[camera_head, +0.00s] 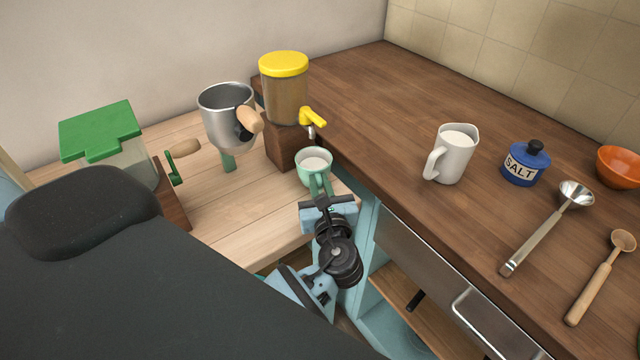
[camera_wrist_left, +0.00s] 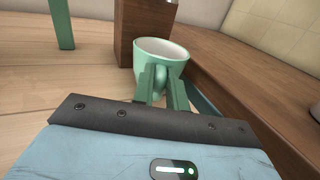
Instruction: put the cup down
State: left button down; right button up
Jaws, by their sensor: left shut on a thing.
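A mint green cup (camera_head: 314,165) with a pale inside is at the right end of the light wooden surface, just below the spout of the yellow-lidded dispenser (camera_head: 285,88). Its handle points toward my left gripper (camera_head: 319,186), which is shut on the handle. In the left wrist view the cup (camera_wrist_left: 147,50) is upright, with the fingers (camera_wrist_left: 163,84) on its handle. I cannot tell whether its base touches the surface. My right gripper is not in view.
The dark counter (camera_head: 400,110) edge runs close to the cup's right. On it are a white pitcher (camera_head: 455,155), a blue salt jar (camera_head: 521,168) and spoons. A metal pot (camera_head: 222,115) and a green-lidded box (camera_head: 100,130) stand left. Light wood (camera_head: 240,205) is clear in front.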

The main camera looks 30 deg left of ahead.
pick_arm(q)
jog(key=shift+f, duration=0.2)
jog(key=c, duration=1.3)
grip_release()
jog(key=shift+f, duration=0.1)
jog(key=shift+c, duration=0.2)
jog(key=c, duration=0.4)
jog(key=shift+s+d, duration=0.1)
jog(key=shift+s+d, duration=0.45)
jog(key=shift+s+d, duration=0.1)
